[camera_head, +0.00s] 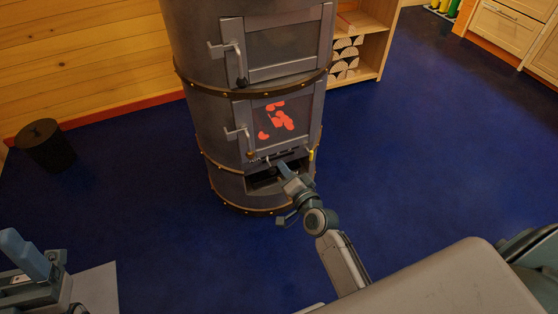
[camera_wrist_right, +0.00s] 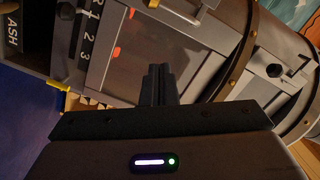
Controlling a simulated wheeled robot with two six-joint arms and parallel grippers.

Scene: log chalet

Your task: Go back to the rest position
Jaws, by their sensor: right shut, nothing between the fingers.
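My right gripper (camera_head: 272,165) is in front of the lower part of a tall dark metal stove (camera_head: 199,105), near its air-control strip. In the right wrist view, the two dark fingers of my right gripper (camera_wrist_right: 161,84) are together with nothing between them. The stove front (camera_wrist_right: 205,50) is close behind them; whether they touch it cannot be told.
The stove has an upper door (camera_head: 287,48) and a lower glass door (camera_head: 283,116) with red glowing shapes behind it. A dark opening (camera_head: 262,184) is below. A black bin (camera_head: 46,148) stands left and a log shelf (camera_head: 365,60) behind. Blue floor is clear right.

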